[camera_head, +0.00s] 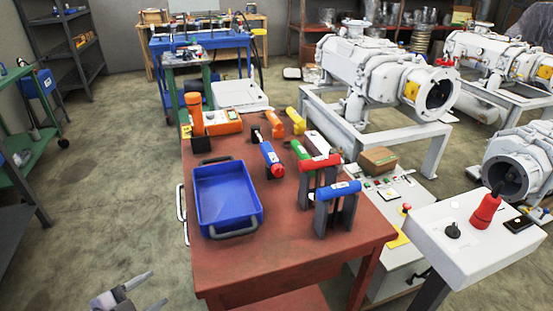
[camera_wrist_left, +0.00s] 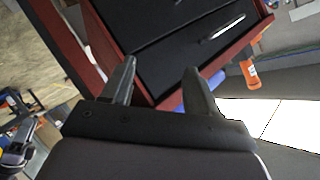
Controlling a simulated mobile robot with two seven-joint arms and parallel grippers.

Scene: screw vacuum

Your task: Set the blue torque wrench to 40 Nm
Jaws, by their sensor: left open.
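A blue tool with a dark grey two-post stand (camera_head: 339,190) sits near the front right of the red-brown table; it looks like the blue torque wrench. A similar red tool (camera_head: 320,162) stands just behind it. Another blue tool with a red end (camera_head: 271,158) lies in the table's middle, so which is the torque wrench is not certain. No scale or setting is readable. My left gripper (camera_head: 158,287) is low at the bottom left, off the table, open and empty. Its parted fingers also show in the left wrist view (camera_wrist_left: 160,68). My right gripper is not in view.
A blue tray (camera_head: 247,222) fills the table's left front. An orange tool (camera_head: 195,115), a yellow one (camera_head: 296,120) and a green one (camera_head: 300,149) stand or lie behind. A white control box (camera_head: 475,240) is at the right. Floor left of the table is clear.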

